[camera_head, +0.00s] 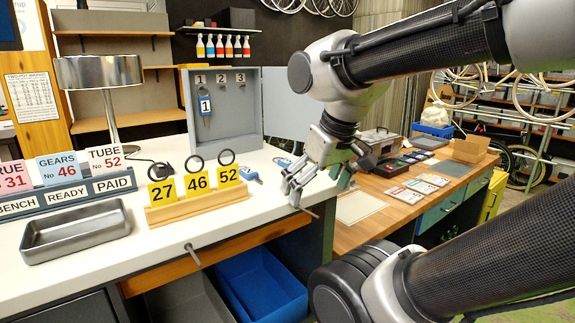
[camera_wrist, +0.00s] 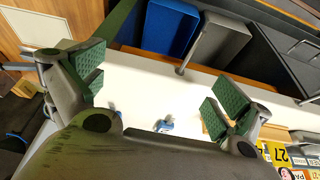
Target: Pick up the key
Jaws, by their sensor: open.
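A key with a blue tag (camera_head: 249,174) lies on the white counter, just right of the number 52 plate; it also shows in the wrist view (camera_wrist: 163,126). A second blue-tagged key (camera_head: 283,162) lies farther right, partly hidden by my gripper, and shows in the wrist view (camera_wrist: 117,113). My gripper (camera_head: 318,183) is open and empty above the counter's right end. In the wrist view its green-padded fingers (camera_wrist: 160,88) stand wide apart, with both lying keys beyond them.
A wooden stand (camera_head: 195,207) with yellow plates and black rings is left of the keys. A grey tray (camera_head: 75,232) and lamp (camera_head: 100,75) are farther left. A wooden bench (camera_head: 385,205) with cards adjoins at right. Blue bin (camera_head: 262,285) sits below.

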